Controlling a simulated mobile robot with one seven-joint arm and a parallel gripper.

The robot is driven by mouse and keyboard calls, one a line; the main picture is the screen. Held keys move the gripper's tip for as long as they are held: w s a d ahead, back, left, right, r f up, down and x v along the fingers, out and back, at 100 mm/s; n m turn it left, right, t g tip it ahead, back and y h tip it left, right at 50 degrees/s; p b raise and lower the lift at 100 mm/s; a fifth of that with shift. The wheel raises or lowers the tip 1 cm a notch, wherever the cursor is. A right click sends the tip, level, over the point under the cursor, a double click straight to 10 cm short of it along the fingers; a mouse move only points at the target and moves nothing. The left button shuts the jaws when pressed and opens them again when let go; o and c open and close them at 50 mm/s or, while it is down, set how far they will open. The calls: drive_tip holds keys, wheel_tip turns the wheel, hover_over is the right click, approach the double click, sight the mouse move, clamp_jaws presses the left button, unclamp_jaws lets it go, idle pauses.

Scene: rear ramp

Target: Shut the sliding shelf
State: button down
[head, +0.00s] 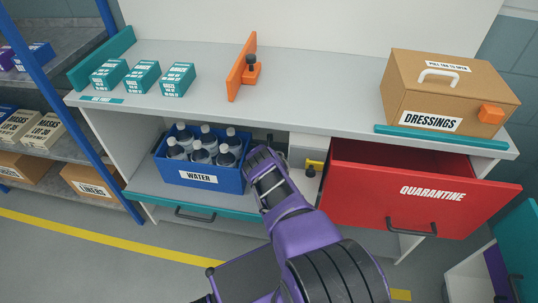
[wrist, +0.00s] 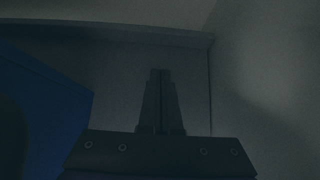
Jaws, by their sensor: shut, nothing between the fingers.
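The sliding shelf (head: 236,211) is a low shelf with a teal front edge and a dark handle (head: 195,214), under the left part of the grey counter. It appears to stick out in front of the counter. A blue crate (head: 160,170) labelled WATER, holding several bottles, stands on it. My gripper (wrist: 160,76) is shut and empty. In the head view my purple arm reaches into the opening just right of the crate and hides the fingertips. In the dark wrist view the crate (wrist: 45,95) is left of the fingers, with a plain panel beyond.
A red QUARANTINE drawer (head: 365,195) stands pulled out right of my arm, with a yellow-and-black part (head: 314,166) beside it. The counter (head: 310,105) above carries teal boxes, an orange bracket (head: 243,67) and a DRESSINGS box (head: 440,95). A blue-framed rack (head: 60,75) stands at left.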

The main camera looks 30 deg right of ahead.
drive_tip(key=p+v, duration=0.4)
drive_tip(key=p, duration=0.1)
drive_tip(key=shift+w+r+p, duration=0.1)
drive_tip(key=shift+r+p, duration=0.15)
drive_tip(key=shift+p, duration=0.15)
drive_tip(key=shift+f+b, duration=0.1)
drive_tip(key=shift+b, duration=0.3)
drive_tip(key=p+v, duration=0.1)
drive_tip(key=v, duration=1.2)
drive_tip(key=shift+s+a, duration=0.25)
drive_tip(key=shift+s, duration=0.05)
drive_tip(key=shift+a, duration=0.1)
